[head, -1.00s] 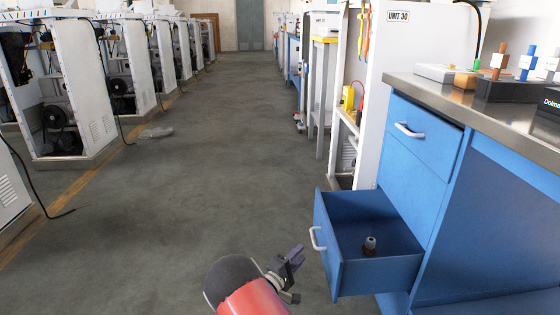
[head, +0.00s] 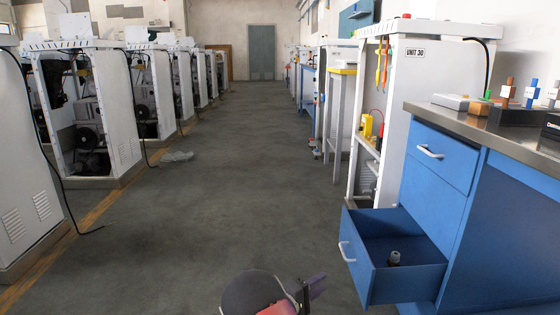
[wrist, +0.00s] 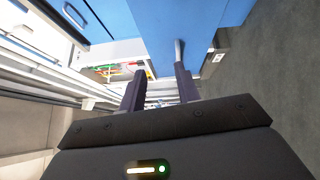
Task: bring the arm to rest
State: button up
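My gripper (head: 310,291) is at the bottom of the head view, to the left of the open blue drawer (head: 406,283) and apart from it. In the wrist view my gripper (wrist: 160,88) has its two dark fingers spread, with nothing held between them. My arm shows only in part at the bottom edge of the head view. A small dark bottle (head: 394,258) with a grey top stands in the open drawer.
The blue cabinet (head: 482,245) with a metal worktop (head: 490,133) stands at the right, its upper drawer (head: 442,157) shut. A white unit (head: 424,80) stands behind it. White machines (head: 101,110) line the left.

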jog(key=s+d+r+m+g+y+p, duration=0.35)
jog(key=s+d+r+m+g, duration=0.55)
jog(key=s+r, duration=0.75)
jog(key=s+a+r+t+y+p, duration=0.1)
jog(key=s+r+y, duration=0.4)
jog(key=s, duration=0.5)
jog(key=s+a+r+t+y+p, duration=0.2)
jog(key=s+r+y, duration=0.4)
jog(key=s, duration=0.5)
notch_tip(320, 180, up, 2)
jog(key=shift+a+r+p, duration=0.1)
jog(key=shift+a+p, duration=0.6)
jog(key=shift+a, duration=0.25)
